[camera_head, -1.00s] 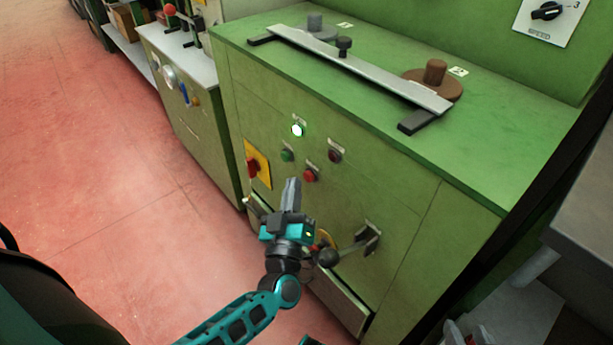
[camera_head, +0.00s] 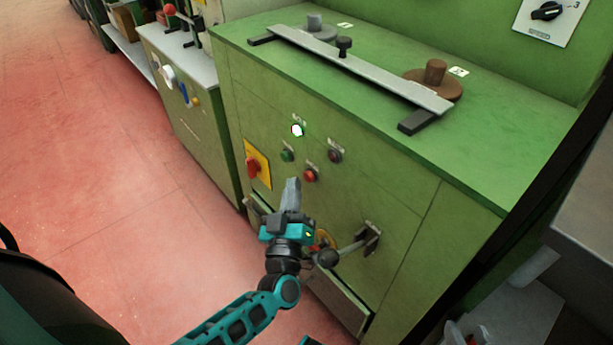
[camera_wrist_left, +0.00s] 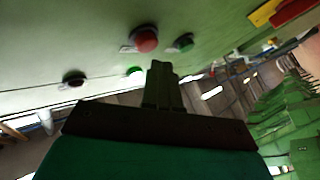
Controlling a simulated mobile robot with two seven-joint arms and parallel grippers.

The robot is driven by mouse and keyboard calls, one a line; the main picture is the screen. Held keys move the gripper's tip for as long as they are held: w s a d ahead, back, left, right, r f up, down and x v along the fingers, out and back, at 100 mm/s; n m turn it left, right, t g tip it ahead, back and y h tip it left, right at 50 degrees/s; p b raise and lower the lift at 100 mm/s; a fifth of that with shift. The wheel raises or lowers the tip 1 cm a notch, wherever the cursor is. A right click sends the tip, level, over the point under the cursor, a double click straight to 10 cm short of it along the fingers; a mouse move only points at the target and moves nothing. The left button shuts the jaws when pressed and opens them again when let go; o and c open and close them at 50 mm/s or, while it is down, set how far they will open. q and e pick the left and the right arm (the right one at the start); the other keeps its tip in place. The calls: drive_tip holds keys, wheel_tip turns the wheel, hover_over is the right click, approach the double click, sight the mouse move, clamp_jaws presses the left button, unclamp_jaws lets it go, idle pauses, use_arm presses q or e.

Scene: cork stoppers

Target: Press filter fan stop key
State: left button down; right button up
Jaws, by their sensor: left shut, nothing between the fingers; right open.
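The green cabinet front (camera_head: 390,205) carries a red button (camera_head: 311,175), a green button (camera_head: 287,155), a dark red-black button (camera_head: 335,156) and a lit white-green lamp (camera_head: 298,130). Their labels are too small to read, so I cannot tell which is the filter fan stop key. My left gripper (camera_head: 292,181) is shut and empty, just below and left of the red button in the head view. In the left wrist view its fingertips (camera_wrist_left: 160,68) lie near the red button (camera_wrist_left: 145,40) and green button (camera_wrist_left: 183,42), apparently apart from both.
A yellow plate with a red rotary switch (camera_head: 254,167) is left of the buttons. A ball-ended lever (camera_head: 328,257) sticks out right of my left wrist. A partly open drawer (camera_head: 340,300) is below. A metal bar (camera_head: 370,70) lies on the cabinet top.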

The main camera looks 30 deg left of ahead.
use_arm(q)
drive_tip(key=shift+w, duration=0.1)
idle(0.4)
drive_tip(key=shift+w+d, duration=0.15)
drive_tip(key=shift+w, duration=0.15)
drive_tip(key=shift+w+d, duration=0.2)
drive_tip(key=shift+w, duration=0.2)
idle(0.7)
drive_tip(key=shift+s+a, duration=0.1)
drive_tip(key=shift+s, duration=0.05)
drive_tip(key=shift+s+a+p, duration=0.25)
drive_tip(key=shift+s+p, duration=0.1)
drive_tip(key=shift+s, duration=0.3)
drive_tip(key=shift+s+a+p, duration=0.3)
drive_tip(key=shift+s, duration=0.45)
drive_tip(key=shift+s+a+p, duration=0.35)
drive_tip(key=shift+s, duration=0.45)
drive_tip(key=shift+s+a+p, duration=0.3)
drive_tip(key=shift+s, duration=0.45)
